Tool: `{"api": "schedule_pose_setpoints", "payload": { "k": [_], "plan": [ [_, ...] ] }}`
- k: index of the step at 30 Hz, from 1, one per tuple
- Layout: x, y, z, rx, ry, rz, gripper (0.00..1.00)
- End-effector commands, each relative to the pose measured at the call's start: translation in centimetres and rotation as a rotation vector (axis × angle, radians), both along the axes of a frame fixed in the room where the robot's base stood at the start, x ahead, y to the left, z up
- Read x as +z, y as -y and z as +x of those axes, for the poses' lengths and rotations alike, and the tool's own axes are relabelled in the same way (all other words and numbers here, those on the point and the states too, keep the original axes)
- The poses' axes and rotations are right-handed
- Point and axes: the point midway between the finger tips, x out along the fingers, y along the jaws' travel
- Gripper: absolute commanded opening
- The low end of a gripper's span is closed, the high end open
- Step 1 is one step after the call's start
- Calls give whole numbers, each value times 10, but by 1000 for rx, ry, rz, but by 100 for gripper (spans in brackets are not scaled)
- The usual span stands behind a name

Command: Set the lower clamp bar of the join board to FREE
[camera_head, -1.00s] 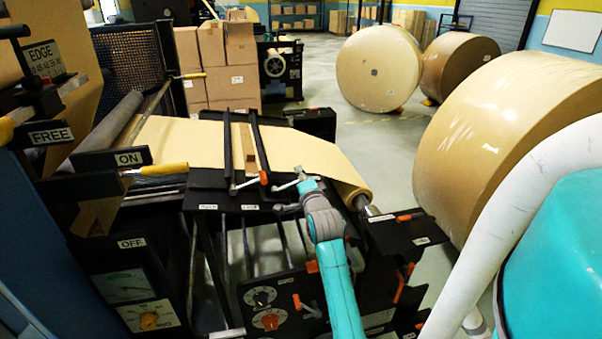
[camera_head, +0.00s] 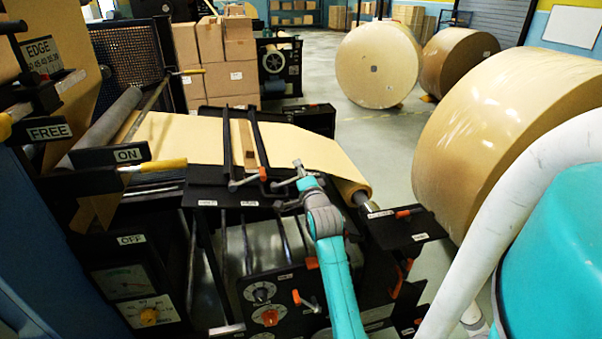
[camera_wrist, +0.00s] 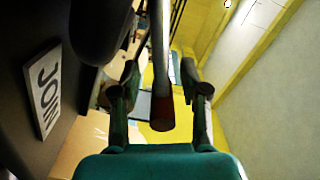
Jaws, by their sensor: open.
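The join board (camera_head: 217,197) is a dark plate across the tan paper web. Two dark clamp bars lie over the web, a left bar (camera_head: 227,145) and a right bar (camera_head: 260,145); I cannot tell which is the lower one. A left clamp lever (camera_head: 245,180) has an orange tip. A right clamp lever (camera_head: 284,183) is at my gripper, which is mostly hidden behind my wrist in the head view. In the wrist view my gripper (camera_wrist: 160,64) is open, and a grey rod with a dark red end (camera_wrist: 161,116) stands between its fingers.
A label plate (camera_wrist: 44,90) on a dark surface is close at left in the wrist view. A lever with a yellow grip (camera_head: 155,165) stands left, by ON and OFF labels. A control panel (camera_head: 275,300) with knobs is below. A large paper roll (camera_head: 500,140) is at right.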

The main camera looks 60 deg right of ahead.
Motion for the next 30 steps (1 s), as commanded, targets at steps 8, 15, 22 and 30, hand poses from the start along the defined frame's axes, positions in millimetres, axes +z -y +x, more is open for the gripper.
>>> {"api": "schedule_pose_setpoints", "payload": {
  "k": [8,15,22,30],
  "plan": [
    [0,-19,-16,0,0,0,44],
    [-1,-55,-47,0,-1,1,44],
    [-1,-81,-69,0,-1,2,44],
    [0,-91,-78,0,-1,1,44]
  ]
}}
